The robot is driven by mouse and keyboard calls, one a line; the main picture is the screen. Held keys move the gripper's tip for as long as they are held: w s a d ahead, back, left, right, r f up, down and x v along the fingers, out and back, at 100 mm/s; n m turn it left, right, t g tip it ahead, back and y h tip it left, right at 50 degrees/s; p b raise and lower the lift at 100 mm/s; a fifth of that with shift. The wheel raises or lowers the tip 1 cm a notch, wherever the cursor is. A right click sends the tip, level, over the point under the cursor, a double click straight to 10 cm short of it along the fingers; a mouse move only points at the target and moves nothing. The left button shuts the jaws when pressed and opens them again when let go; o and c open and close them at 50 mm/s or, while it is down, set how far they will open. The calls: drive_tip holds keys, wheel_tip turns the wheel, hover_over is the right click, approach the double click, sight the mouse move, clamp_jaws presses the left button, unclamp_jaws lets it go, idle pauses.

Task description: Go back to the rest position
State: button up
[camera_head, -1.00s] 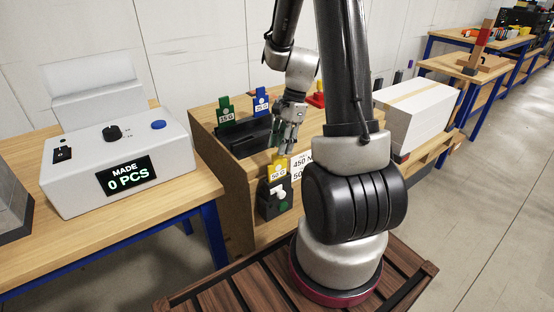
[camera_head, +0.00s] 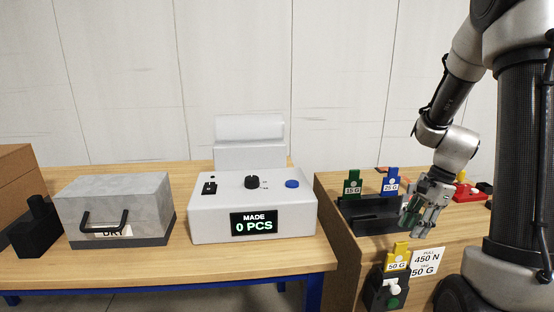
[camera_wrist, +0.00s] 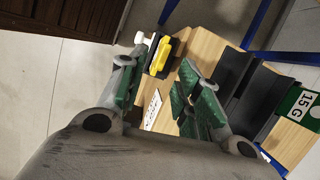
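My gripper (camera_head: 428,205) hangs at the right in the head view, in front of the right end of a black tray (camera_head: 370,222) on the right wooden bench. In the wrist view my gripper (camera_wrist: 158,72) shows two green-padded fingers spread apart, with nothing between them. Beyond the fingers are a bench top (camera_wrist: 207,47) and a black holder with a yellow tag (camera_wrist: 160,54). The head view shows this yellow 50 G tag (camera_head: 397,257) on the bench's front, below my gripper.
A green 15 G tag (camera_head: 352,187) and a blue 25 G tag (camera_head: 391,184) stand at the tray. A white machine reading "MADE 0 PCS" (camera_head: 215,222) and a grey box with a black handle (camera_head: 140,197) stand on the left table. Red items (camera_head: 470,190) lie beyond my gripper.

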drive_tip(key=s+a+r+n+t+h, duration=0.1)
drive_tip(key=s+a+r+n+t, duration=0.1)
drive_tip(key=s+r+n, duration=0.6)
drive_tip(key=s+a+r+n+t+h, duration=0.2)
drive_tip(key=s+a+r+n, duration=0.2)
drive_tip(key=s+r+n, duration=0.4)
wheel_tip(320, 180, up, 3)
drive_tip(key=shift+s+a+f+t, duration=0.2)
drive_tip(key=shift+a+t, duration=0.1)
idle(1.1)
